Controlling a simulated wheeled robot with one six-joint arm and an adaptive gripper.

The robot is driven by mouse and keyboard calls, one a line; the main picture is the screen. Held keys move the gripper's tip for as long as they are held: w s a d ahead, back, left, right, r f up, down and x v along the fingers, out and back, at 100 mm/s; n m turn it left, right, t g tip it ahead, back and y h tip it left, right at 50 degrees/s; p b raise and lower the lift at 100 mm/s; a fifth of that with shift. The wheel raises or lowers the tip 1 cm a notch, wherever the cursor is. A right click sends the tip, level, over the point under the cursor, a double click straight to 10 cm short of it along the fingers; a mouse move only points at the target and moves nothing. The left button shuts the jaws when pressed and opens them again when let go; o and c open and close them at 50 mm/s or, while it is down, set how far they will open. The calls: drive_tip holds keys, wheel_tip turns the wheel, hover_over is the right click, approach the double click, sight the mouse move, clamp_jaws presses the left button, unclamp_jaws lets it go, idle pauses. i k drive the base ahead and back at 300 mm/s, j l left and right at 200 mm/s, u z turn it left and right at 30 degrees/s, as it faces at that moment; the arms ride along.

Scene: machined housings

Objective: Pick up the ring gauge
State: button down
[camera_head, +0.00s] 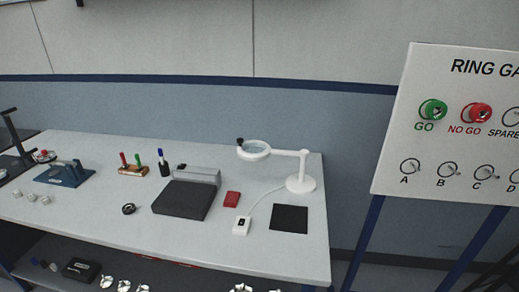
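On the white board at the right, a green ring gauge (433,110) hangs above the label GO. A red ring gauge (477,113) hangs beside it above NO GO. The board's printed heading is cut off by the right edge of the picture. A small black ring-shaped object (129,209) lies on the workbench, left of the dark grey block; I cannot tell whether it is a gauge. My gripper is not in view.
The board (400,188) stands on blue legs. Several parts lie on the lower shelf.

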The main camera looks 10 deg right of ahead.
sight(125, 210)
drive_tip(key=j+z, duration=0.15)
drive_tip(key=j, duration=0.45)
drive_tip(key=j+z, duration=0.2)
drive_tip(key=j, duration=0.4)
drive_tip(key=k+j+z, duration=0.15)
drive_tip(key=j, duration=0.45)
